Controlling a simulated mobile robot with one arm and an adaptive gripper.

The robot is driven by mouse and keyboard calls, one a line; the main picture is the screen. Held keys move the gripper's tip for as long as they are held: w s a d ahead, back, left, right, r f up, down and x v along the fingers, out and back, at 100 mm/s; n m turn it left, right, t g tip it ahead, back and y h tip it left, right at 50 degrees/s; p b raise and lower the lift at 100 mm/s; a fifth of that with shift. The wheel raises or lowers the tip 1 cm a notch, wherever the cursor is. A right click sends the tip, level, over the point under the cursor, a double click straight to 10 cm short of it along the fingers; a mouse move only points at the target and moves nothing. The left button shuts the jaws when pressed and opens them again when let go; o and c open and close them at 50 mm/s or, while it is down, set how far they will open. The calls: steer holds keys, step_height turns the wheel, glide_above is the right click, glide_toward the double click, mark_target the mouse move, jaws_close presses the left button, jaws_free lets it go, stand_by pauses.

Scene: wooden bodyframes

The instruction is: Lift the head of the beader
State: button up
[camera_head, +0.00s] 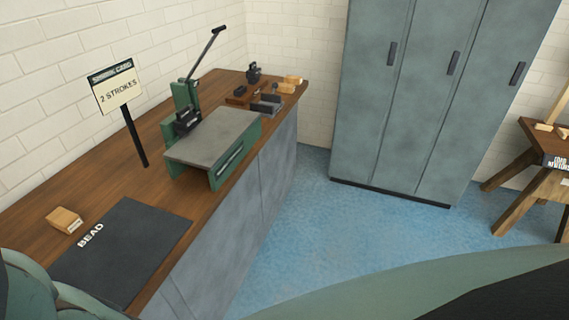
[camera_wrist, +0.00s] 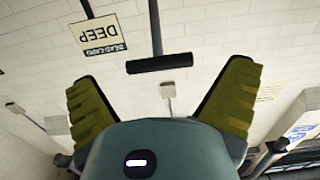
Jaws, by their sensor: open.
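My gripper (camera_wrist: 161,82) is open in the wrist view, its two yellow-green fingers wide apart with nothing held. A black crossbar handle (camera_wrist: 160,63) on a dark rod shows beyond the fingers, lined up with the gap between them. Contact is not visible. The machine that this handle belongs to is out of the wrist view. In the head view a green bench machine (camera_head: 185,101) with a grey top plate and a raised black lever stands on the bench. I cannot tell whether it is the beader. My gripper is not seen in the head view.
The wooden bench (camera_head: 112,180) carries a "2 STROKES" sign (camera_head: 117,88), a black "BEAD" mat (camera_head: 125,248), a small wooden block (camera_head: 64,220) and tools at its far end. Tall grey lockers (camera_head: 405,110) stand behind.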

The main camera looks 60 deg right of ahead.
steer(key=shift+p+x, duration=0.75)
steer(key=shift+x, duration=1.75)
steer(key=shift+d, duration=0.1)
steer(key=c, duration=1.2)
